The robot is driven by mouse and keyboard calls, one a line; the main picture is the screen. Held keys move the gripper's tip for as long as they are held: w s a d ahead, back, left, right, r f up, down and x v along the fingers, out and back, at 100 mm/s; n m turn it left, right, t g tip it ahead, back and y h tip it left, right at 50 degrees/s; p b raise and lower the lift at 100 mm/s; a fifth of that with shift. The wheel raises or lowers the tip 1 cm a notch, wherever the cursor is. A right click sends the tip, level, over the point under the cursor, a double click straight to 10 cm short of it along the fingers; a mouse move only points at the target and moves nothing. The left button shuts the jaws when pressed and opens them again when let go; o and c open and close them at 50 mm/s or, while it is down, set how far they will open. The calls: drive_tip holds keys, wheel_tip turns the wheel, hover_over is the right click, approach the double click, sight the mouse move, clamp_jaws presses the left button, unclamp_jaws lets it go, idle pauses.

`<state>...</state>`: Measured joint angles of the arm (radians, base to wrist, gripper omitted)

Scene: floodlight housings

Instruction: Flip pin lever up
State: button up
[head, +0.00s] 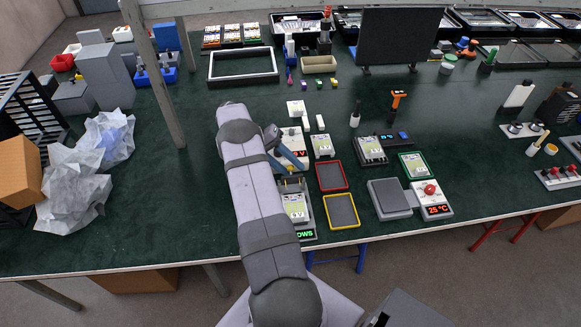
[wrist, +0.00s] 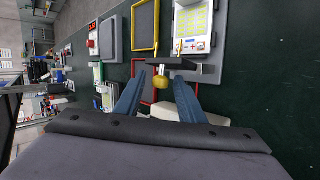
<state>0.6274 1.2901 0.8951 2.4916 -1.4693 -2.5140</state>
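The test fixture (head: 296,209) stands near the front edge of the table, with a pale green board in it and a green lit display, partly hidden by my arm. In the wrist view the fixture (wrist: 196,46) is at the top right. In front of it is a dark crossbar (wrist: 186,64) with a yellow ball knob (wrist: 160,82), which looks like the lever's end. My gripper (wrist: 160,78) has its two blue fingers apart, one on each side of the knob, with visible gaps. In the head view my gripper (head: 294,164) is just behind the fixture. Contact with the knob is not visible.
A red-rimmed tray (head: 331,176) and a yellow-rimmed tray (head: 342,211) lie right of the fixture. A device with a red display (head: 298,153) stands close behind my gripper. Farther right are a grey plate (head: 389,199) and a temperature unit (head: 432,200). Bare green table lies left of my arm.

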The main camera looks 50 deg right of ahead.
drive_tip(key=b+v, duration=0.3)
drive_tip(key=v, duration=0.4)
idle(0.5)
